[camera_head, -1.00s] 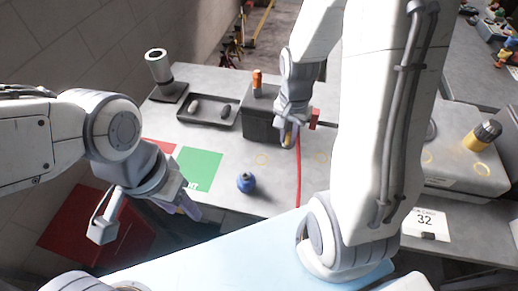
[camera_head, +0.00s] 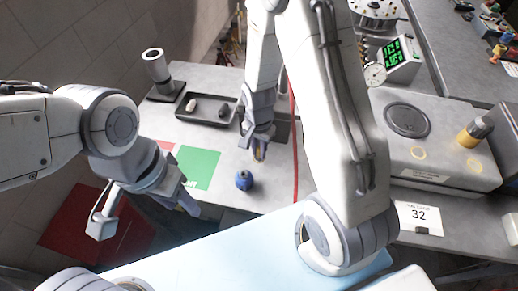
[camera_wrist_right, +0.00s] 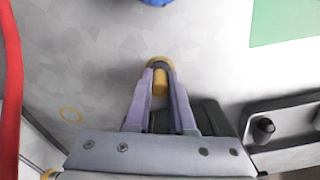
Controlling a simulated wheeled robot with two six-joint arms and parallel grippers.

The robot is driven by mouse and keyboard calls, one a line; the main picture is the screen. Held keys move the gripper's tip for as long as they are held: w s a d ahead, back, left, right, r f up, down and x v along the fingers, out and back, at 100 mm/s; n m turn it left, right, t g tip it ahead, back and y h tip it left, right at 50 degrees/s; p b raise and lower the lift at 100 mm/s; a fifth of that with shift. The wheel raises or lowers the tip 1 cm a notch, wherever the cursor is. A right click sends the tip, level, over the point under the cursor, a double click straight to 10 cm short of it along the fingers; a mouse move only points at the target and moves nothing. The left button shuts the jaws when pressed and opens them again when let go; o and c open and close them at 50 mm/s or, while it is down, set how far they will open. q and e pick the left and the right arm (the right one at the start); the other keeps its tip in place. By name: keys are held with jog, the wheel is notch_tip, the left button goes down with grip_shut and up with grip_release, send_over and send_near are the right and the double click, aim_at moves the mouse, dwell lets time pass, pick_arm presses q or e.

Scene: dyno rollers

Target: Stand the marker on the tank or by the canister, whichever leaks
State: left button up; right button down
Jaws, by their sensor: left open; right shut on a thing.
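My right gripper (camera_head: 259,152) is shut on a small yellow marker (camera_wrist_right: 160,84), low over the grey bench beside the blue round canister (camera_head: 244,180). In the right wrist view a yellow ring (camera_wrist_right: 157,62) shows around the marker's end; I cannot tell whether the marker touches the bench. The canister's edge (camera_wrist_right: 157,2) is at the top there. The grey tank (camera_head: 440,172), with a round dark lid (camera_head: 408,119), stands at the right. My left gripper (camera_head: 185,198) is open and empty near the bench's front edge. I cannot see a leak clearly.
A yellow-and-black cylinder (camera_head: 474,133) and yellow rings (camera_head: 419,153) are on the tank. A red hose (camera_head: 294,150) runs along the bench. A black tray (camera_head: 206,109), a grey cylinder on a stand (camera_head: 158,72) and a green mat (camera_head: 197,167) lie left. Another ring (camera_wrist_right: 70,115) is bare.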

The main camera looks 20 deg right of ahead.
aim_at(259, 148)
jog(key=shift+f, duration=0.2)
jog(key=c, duration=0.8)
grip_release()
jog(key=shift+o, duration=0.2)
jog(key=shift+r, duration=0.15)
notch_tip(259, 148, up, 12)
jog(key=s+a+r+n, duration=0.3)
jog(key=s+a+n, duration=0.3)
jog(key=s+n, duration=0.3)
jog(key=s+a+r+n+y, duration=0.1)
jog(key=s+a+r+n, duration=0.3)
jog(key=s+a+n, duration=0.2)
jog(key=s+n, duration=0.2)
jog(key=s, duration=0.1)
jog(key=shift+a+r+n+b, duration=0.2)
jog(key=shift+n+b, duration=0.1)
jog(key=shift+n, duration=0.1)
